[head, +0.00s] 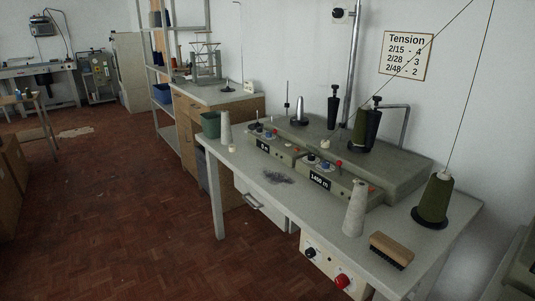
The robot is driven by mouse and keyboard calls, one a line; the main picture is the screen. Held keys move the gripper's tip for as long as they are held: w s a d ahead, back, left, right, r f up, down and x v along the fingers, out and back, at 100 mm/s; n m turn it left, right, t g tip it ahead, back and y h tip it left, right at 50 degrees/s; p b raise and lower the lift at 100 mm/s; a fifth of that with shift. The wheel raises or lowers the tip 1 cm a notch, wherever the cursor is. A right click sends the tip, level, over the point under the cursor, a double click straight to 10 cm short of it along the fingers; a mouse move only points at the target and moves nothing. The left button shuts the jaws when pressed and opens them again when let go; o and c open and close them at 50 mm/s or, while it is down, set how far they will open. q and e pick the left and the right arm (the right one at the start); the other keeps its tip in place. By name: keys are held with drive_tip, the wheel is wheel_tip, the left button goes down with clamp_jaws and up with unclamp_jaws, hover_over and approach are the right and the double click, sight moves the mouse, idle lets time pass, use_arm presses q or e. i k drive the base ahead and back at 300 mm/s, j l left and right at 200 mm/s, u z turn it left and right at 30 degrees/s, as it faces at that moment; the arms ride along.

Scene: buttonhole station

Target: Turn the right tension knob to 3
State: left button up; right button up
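A grey-green winding machine (400,176) stands on the grey table. Its front has two control units. The right unit (345,188) bears a dark display reading about "1450 m" (320,180), with a small red-topped part (339,163) and a blue one (325,167) on top. The left unit (272,151) has a similar dark label and small coloured parts. Which small part is the right tension knob, and its setting, are too small to tell. A wall sign (405,56) reads "Tension 2/15 - 4, 2/28 - 3, 2/48 - 2". Neither of my grippers shows.
A white cone (354,209), a brush (391,250) and a green yarn cone (434,200) stand on the table's right part. Grey fluff (278,178) lies near the front edge. A panel (326,265) with a red knob hangs below.

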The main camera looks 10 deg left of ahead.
sight(311, 156)
drive_tip(key=j+z, duration=0.1)
drive_tip(key=z, duration=0.6)
drive_tip(key=i+j+z, duration=0.1)
drive_tip(key=j+z, duration=0.25)
drive_tip(key=i+j+z, duration=0.1)
drive_tip(key=j+z, duration=0.65)
drive_tip(key=j, duration=0.7)
drive_tip(key=k+j+z, duration=0.1)
drive_tip(key=j, duration=0.25)
